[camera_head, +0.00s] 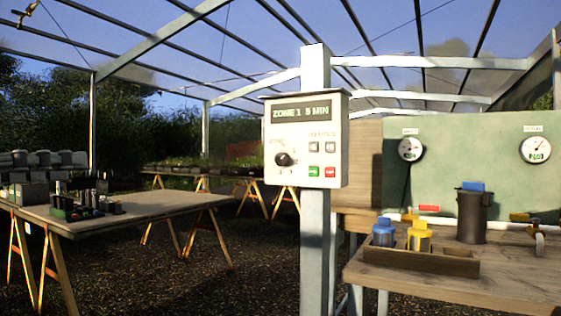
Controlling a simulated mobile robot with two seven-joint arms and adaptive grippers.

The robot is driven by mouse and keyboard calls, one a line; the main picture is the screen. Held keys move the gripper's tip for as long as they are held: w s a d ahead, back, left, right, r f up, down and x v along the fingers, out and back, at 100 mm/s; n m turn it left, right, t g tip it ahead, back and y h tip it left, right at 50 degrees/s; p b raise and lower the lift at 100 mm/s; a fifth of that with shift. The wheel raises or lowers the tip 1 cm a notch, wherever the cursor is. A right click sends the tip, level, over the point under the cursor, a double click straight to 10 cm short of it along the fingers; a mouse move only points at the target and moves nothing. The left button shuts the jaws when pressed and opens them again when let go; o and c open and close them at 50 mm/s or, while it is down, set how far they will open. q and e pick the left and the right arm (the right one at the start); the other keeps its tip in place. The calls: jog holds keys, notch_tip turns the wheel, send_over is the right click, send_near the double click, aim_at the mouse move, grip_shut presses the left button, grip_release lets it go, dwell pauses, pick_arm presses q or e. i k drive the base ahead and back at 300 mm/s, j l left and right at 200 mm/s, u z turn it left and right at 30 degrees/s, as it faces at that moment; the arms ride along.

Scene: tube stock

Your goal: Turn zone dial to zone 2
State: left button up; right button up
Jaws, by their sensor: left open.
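A pale grey control box (340,140) is fixed to a metal post near the middle of the head view. Its display (301,112) reads "ZONE 1 5 MIN". The zone dial (283,159) is a round black knob at the lower left of the box's face. A pale mark shows on the dial, but its exact direction is too small to read. To the right of the dial are two grey buttons, with a green button (314,171) and a red button (330,172) below them. Neither of my grippers can be made out in this view, and nothing touches the dial.
The post (315,235) stands between two tables. The right wooden bench (470,285) holds a wooden tray (433,262) with blue and yellow-topped containers, and a dark canister (472,216). Two gauges hang behind it. The left table (150,205) holds small pots. Gravel floor between them is clear.

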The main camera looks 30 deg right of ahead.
aim_at(282, 159)
jog(key=i+l, duration=0.15)
jog(key=l, duration=0.2)
jog(key=i+l, duration=0.1)
jog(key=l, duration=0.25)
jog(key=i+l, duration=0.15)
jog(key=l, duration=0.15)
jog(key=i+l, duration=0.15)
jog(key=l, duration=0.2)
jog(key=i+l, duration=0.1)
jog(key=l, duration=0.25)
jog(key=i+l, duration=0.15)
jog(key=l, duration=0.2)
